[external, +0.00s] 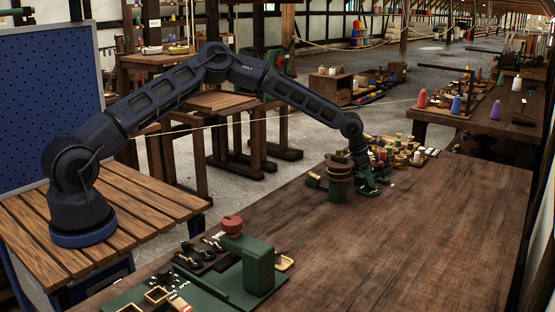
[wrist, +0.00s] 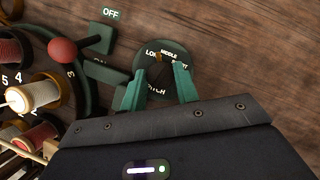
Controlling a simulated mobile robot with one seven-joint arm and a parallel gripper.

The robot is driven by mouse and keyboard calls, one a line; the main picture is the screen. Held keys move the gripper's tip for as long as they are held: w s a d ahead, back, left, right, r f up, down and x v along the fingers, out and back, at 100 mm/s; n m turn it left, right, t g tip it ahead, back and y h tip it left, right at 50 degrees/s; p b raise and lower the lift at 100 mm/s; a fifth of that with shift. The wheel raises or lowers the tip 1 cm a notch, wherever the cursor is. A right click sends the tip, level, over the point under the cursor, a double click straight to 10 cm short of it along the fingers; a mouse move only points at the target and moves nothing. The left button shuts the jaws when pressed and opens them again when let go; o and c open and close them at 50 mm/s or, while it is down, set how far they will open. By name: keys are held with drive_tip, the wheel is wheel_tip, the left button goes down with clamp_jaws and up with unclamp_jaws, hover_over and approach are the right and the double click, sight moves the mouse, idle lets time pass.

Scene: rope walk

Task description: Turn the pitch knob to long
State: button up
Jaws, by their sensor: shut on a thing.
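The pitch knob (wrist: 161,73) is a dark knob on a round dark green dial, upper middle of the wrist view. White words around it read LONG, partly covered, MIDDLE and SHORT, with PITCH below, partly hidden by a finger. A small orange mark on the knob points up, between LONG and MIDDLE; I cannot tell its exact setting. My gripper (wrist: 159,78) has its two green fingers on either side of the knob and is shut on it. In the external view my gripper (external: 369,184) is down at the machine on the far part of the bench, hiding the knob.
Left of the knob in the wrist view are a red-ball lever (wrist: 62,50), an OFF label (wrist: 111,13) and numbered bobbins (wrist: 40,90). A green device with a red knob (external: 232,224) stands at the near bench edge. The bench's right side (external: 440,225) is clear.

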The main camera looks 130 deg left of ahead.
drive_tip(key=shift+n+y, duration=0.3)
drive_tip(key=shift+n, duration=0.9)
drive_tip(key=shift+g, duration=0.3)
drive_tip(key=o, duration=1)
drive_tip(key=shift+c, duration=0.2)
drive_tip(key=shift+s, duration=0.1)
